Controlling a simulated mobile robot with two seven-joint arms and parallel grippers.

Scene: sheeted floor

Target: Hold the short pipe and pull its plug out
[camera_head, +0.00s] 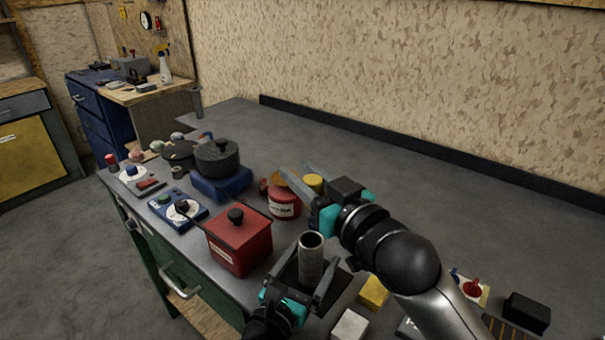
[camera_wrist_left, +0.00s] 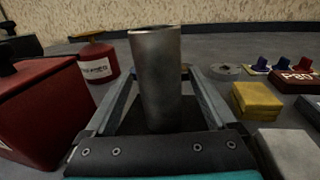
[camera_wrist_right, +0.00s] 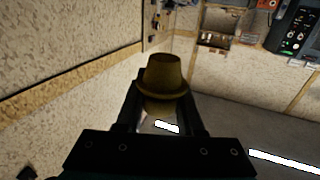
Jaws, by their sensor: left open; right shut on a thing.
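The short pipe (camera_head: 311,261) is a grey metal tube standing upright on the workbench, its open top end showing. In the left wrist view the pipe (camera_wrist_left: 157,82) stands between the two fingers of my left gripper (camera_head: 315,268), which is open around it. My right gripper (camera_head: 300,188) is raised behind the pipe, well apart from it, and shut on the plug. The plug (camera_wrist_right: 163,78) is yellow-brown with a wider flange and sits between the fingers in the right wrist view. A yellow part of it (camera_head: 313,182) shows in the head view.
A red box-shaped pot (camera_head: 240,246) stands left of the pipe, and a labelled red can (camera_head: 284,205) behind it. A yellow block (camera_head: 374,292) and a pale block (camera_head: 350,326) lie to the right. A dark pot (camera_head: 217,158) is farther back. The bench's back right is clear.

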